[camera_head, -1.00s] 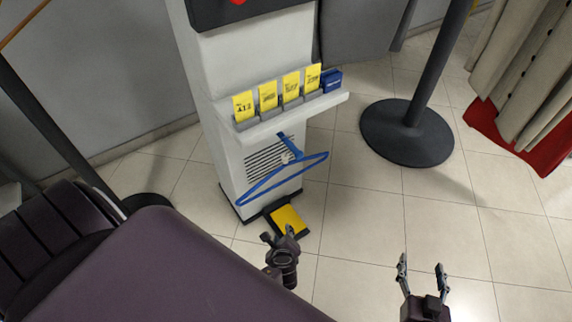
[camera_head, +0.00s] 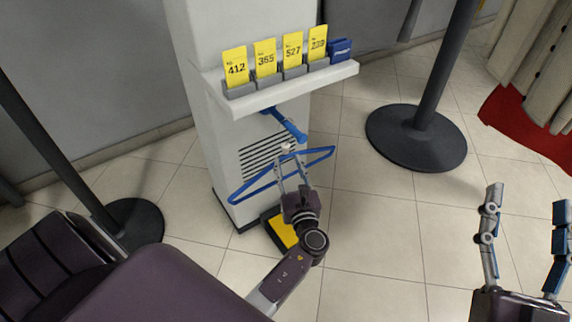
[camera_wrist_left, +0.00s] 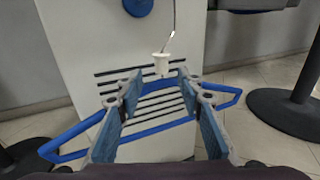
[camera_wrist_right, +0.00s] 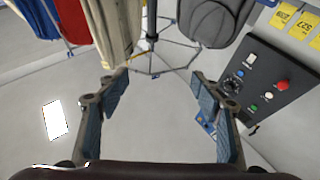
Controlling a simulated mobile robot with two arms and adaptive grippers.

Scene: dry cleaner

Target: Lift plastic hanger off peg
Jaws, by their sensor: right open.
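My right gripper (camera_head: 526,200) is open and empty, far right of the hanger.
The white kiosk (camera_head: 205,120) has a shelf with yellow number cards (camera_head: 265,62) above the peg. A yellow-topped pedal (camera_head: 280,232) is at its base. Black posts stand left and right (camera_head: 415,137).

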